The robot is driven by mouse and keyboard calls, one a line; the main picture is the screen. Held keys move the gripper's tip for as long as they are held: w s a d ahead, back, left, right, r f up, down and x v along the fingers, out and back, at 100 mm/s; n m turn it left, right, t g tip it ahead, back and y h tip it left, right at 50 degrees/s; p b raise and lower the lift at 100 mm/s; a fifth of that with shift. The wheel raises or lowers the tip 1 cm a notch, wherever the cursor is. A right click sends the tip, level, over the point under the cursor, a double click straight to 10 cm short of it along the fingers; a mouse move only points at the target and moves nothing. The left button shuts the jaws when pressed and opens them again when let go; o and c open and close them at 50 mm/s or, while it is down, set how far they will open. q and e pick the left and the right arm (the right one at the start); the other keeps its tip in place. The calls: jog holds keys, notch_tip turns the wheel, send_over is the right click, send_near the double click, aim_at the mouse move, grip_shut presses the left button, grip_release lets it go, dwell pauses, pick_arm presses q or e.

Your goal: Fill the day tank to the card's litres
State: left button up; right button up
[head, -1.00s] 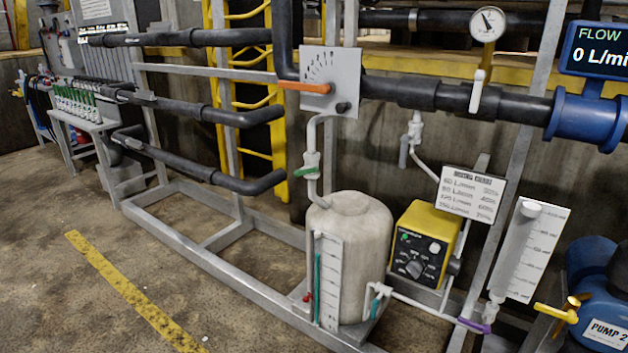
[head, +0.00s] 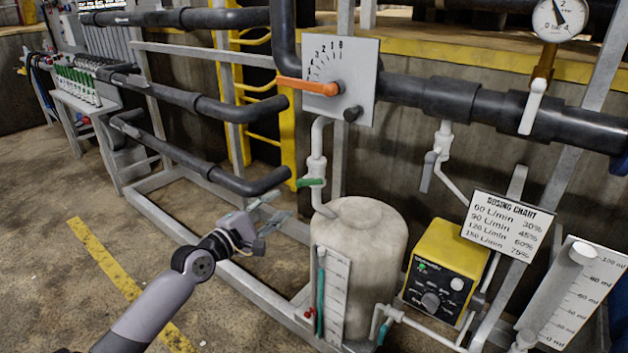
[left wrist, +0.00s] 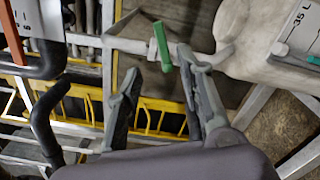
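The day tank (head: 362,255) is a whitish, round-shouldered vessel, with a white scale (head: 335,295) and a teal strip on its front. In the left wrist view, the scale plate (left wrist: 298,35) shows "35 L". A white pipe with a green valve handle (head: 311,182) comes down to the tank top; the handle (left wrist: 161,46) also shows in the left wrist view. My left gripper (head: 276,212) is left of the tank, below the green handle. Its fingers (left wrist: 160,95) are apart and empty, with the handle beyond their tips. My right gripper is out of view.
An orange lever (head: 305,87) sits on a marked plate above the tank. Right of the tank are a yellow dosing unit (head: 437,275), a dosing chart (head: 507,226) and a measuring scale (head: 570,300). Dark pipes and a steel frame run left. The floor at left is clear.

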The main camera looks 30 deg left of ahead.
pick_arm(q)
send_near(312, 184)
jog(key=w, duration=0.5)
jog(key=w+b, duration=0.1)
jog(key=w, duration=0.1)
jog(key=w+d, duration=0.1)
jog(key=w, duration=0.1)
jog(key=shift+w+r, duration=0.2)
jog(key=shift+w, duration=0.15)
jog(key=shift+w+b, duration=0.3)
jog(key=shift+w, duration=0.15)
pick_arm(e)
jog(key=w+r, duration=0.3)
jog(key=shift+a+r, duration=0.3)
pick_arm(q)
jog(key=shift+c, duration=0.5)
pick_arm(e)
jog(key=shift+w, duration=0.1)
pick_arm(q)
grip_shut()
